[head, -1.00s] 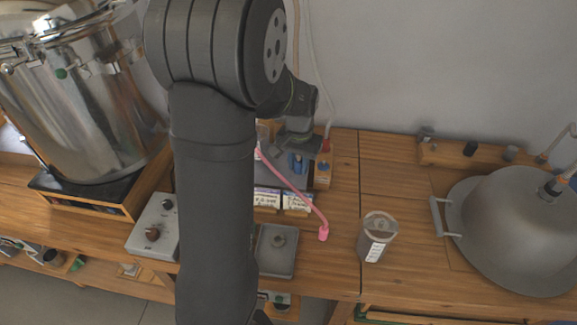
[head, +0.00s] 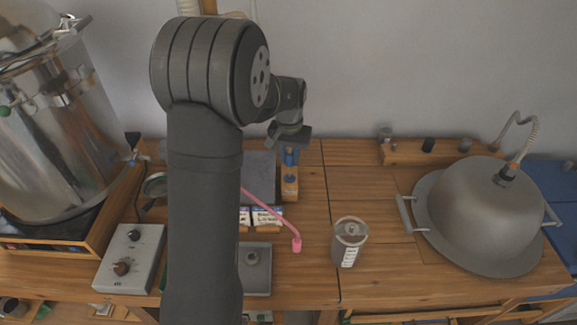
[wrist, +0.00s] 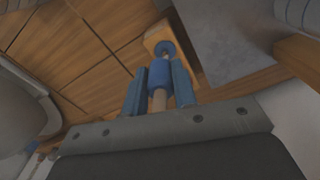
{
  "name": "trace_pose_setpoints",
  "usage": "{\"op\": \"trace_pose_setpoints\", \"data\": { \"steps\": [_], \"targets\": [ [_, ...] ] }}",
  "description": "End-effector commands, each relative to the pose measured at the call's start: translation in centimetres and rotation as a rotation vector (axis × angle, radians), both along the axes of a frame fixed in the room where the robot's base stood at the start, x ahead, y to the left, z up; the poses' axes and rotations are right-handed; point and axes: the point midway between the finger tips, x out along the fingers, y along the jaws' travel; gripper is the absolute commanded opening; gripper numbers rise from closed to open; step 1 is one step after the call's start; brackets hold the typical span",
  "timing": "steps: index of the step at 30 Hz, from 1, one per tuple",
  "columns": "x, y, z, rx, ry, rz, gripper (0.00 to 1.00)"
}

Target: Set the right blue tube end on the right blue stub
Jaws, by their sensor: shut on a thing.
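My gripper (head: 289,155) is shut on the blue tube end (wrist: 160,74), which sits between its two blue fingers in the wrist view. A pale tube runs from it back toward the wrist. The right blue stub (head: 290,179) stands on a small wooden block (head: 290,194) just below the gripper in the head view. In the wrist view the stub (wrist: 165,48) shows just beyond the tube end, roughly in line with it. I cannot tell whether the two touch.
A pink tube (head: 272,213) lies left of a labelled jar (head: 349,243). A grey dome lid (head: 485,215) is at right, a steel pot (head: 50,120) at left. A control box (head: 130,258) stands in front. Bare wood lies between block and jar.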

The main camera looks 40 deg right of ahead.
Motion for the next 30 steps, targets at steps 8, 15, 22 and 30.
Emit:
{"op": "trace_pose_setpoints", "data": {
  "steps": [8,15,22,30],
  "targets": [
    [1.2,-1.2,-1.0,0.000,0.000,-0.001,0.02],
    [1.2,-1.1,-2.3,0.000,0.000,0.000,0.02],
    [1.2,-1.1,-4.1,0.001,0.000,0.000,0.02],
    [1.2,-1.1,-4.8,-0.002,-0.001,0.000,0.02]
  ]
}}
